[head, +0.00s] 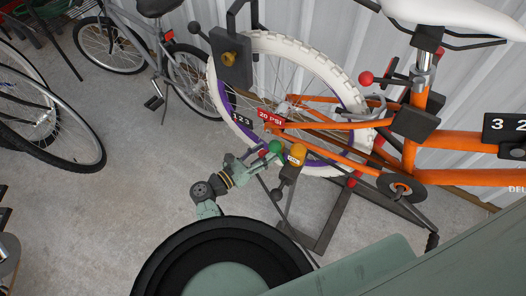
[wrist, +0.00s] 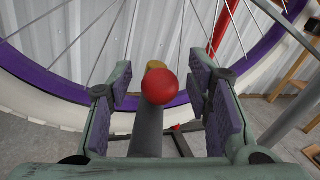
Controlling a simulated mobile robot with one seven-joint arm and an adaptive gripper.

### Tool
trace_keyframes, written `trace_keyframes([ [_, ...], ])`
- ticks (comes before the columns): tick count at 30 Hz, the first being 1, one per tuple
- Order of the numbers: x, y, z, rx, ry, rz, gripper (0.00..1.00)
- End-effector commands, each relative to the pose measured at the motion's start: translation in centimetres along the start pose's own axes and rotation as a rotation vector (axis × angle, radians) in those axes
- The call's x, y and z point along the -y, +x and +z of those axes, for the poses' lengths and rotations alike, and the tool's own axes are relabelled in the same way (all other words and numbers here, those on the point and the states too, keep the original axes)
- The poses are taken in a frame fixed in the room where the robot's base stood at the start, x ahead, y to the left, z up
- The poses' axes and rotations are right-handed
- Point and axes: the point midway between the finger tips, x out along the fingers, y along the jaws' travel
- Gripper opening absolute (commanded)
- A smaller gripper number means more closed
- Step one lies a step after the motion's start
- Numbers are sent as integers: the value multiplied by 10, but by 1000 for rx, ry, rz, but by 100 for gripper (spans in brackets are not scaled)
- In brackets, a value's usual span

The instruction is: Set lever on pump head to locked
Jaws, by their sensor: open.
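In the wrist view, a lever with a red ball end (wrist: 160,89) and a grey shaft (wrist: 147,130) lies between the purple pads of my gripper (wrist: 163,84). The jaws are open, with visible gaps on both sides of the ball. A yellow part (wrist: 155,65) shows partly behind the ball.
An orange bicycle (head: 460,143) with a white tyre (head: 300,43) is held on a dark stand (head: 335,215). A red "20 PSI" tag (head: 270,116) hangs near the wheel. Other bicycles stand at the left. Bare concrete floor (head: 120,190) lies left of my arm.

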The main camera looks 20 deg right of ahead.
Motion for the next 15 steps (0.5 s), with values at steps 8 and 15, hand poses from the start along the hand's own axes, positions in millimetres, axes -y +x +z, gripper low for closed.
trace_keyframes([
  [8, 0, 0, 0, 0, 0, 0, 40],
  [15, 0, 0, 0, 0, 0, 0, 24],
])
